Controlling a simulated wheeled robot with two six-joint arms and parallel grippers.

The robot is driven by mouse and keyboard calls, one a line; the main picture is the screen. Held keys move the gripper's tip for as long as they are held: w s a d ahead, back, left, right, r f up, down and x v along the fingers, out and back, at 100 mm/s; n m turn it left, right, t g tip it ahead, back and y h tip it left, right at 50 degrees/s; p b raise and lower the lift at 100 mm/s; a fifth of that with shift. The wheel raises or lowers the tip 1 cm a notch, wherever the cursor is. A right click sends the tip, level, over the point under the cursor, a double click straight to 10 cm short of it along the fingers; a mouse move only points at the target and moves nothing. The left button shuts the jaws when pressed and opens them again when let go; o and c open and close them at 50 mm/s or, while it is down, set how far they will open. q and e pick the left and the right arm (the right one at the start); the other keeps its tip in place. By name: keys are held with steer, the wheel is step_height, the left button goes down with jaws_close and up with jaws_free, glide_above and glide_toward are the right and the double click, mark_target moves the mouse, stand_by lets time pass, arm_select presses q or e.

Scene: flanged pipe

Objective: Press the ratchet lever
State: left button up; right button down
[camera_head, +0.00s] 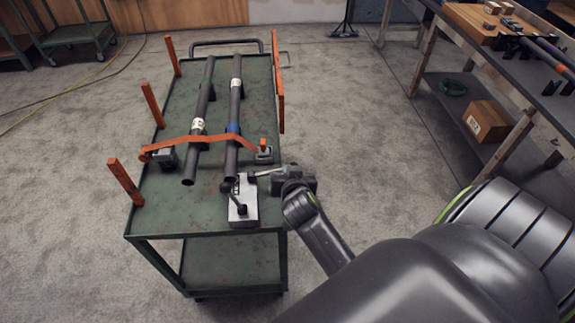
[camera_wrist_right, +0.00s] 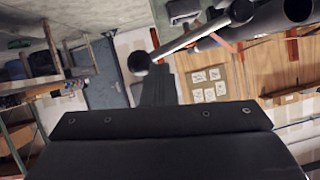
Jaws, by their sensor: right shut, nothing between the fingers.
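A lever with dark ball ends (camera_head: 235,197) stands on a pale metal block (camera_head: 243,215) at the cart's near right corner. In the right wrist view a pale rod with dark balls (camera_wrist_right: 190,40) crosses the upper part of the picture. My right gripper (camera_head: 254,175) is shut and empty, reaching in from the right just above the block. Its tip is close to the lever's upper part; I cannot tell whether they touch. My left gripper is not in view.
Two dark pipes (camera_head: 233,110) lie lengthwise on the green cart (camera_head: 150,215), under an orange bar (camera_head: 215,137). Orange posts (camera_head: 125,181) rise along the cart's sides. A workbench (camera_head: 510,62) with a box (camera_head: 487,121) below stands at the right.

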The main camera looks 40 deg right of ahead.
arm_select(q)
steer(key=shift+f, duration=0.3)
arm_select(e)
steer(key=v, duration=0.7)
steer(key=shift+s, duration=0.3)
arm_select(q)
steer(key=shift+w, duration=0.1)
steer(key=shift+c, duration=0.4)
arm_select(e)
steer(key=shift+a+r, duration=0.1)
steer(key=shift+a, duration=0.05)
